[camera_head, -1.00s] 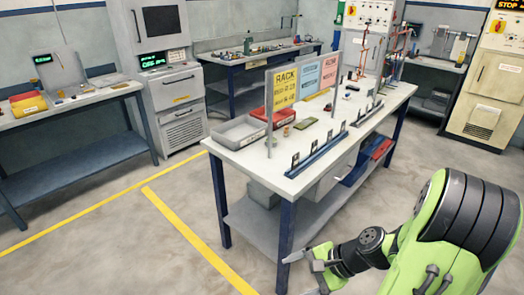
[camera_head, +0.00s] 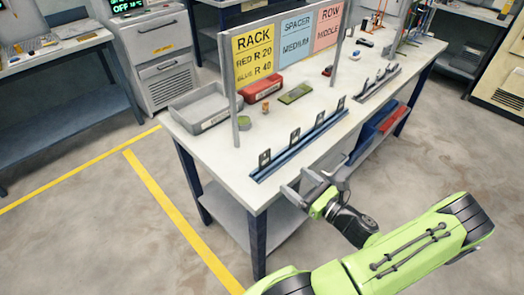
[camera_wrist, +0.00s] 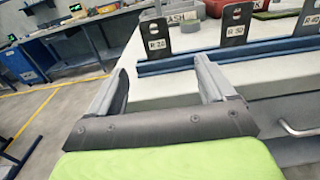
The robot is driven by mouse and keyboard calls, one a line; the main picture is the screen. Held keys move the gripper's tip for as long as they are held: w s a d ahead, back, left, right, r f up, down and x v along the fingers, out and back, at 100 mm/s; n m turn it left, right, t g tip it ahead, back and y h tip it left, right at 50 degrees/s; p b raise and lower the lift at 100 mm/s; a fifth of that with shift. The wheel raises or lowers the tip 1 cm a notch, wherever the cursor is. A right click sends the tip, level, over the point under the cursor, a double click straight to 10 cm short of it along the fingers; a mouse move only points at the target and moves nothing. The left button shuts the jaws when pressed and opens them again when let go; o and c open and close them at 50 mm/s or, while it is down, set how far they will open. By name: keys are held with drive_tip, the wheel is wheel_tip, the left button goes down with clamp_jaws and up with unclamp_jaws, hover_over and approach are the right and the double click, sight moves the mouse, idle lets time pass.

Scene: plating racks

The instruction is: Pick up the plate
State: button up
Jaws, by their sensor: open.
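My gripper (camera_head: 298,184) is open and empty at the table's front edge, close to the near blue rack rail (camera_head: 312,141). In the wrist view its two fingers (camera_wrist: 162,72) are spread, pointing at the rail (camera_wrist: 225,54). Several dark upright plates with a hole stand on that rail. The nearest plate (camera_head: 264,160) carries a label that seems to read R 20 in the wrist view (camera_wrist: 155,36). A second plate (camera_wrist: 236,24) is to its right. A green flat piece (camera_head: 296,93) lies on the table behind the rail. I cannot tell which one is the task's plate.
The white table (camera_head: 215,150) has a sign panel reading RACK, SPACER and ROW (camera_head: 285,48). A grey tray (camera_head: 200,107) and a red bin (camera_head: 262,86) stand behind. A second rail (camera_head: 378,84) is farther right. Blue and red bins (camera_head: 365,140) are below the tabletop.

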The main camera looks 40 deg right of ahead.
sight(265, 160)
drive_tip(key=w, duration=1)
drive_tip(key=w+a+b, duration=0.1)
drive_tip(key=w, duration=0.4)
drive_tip(key=c, duration=1.1)
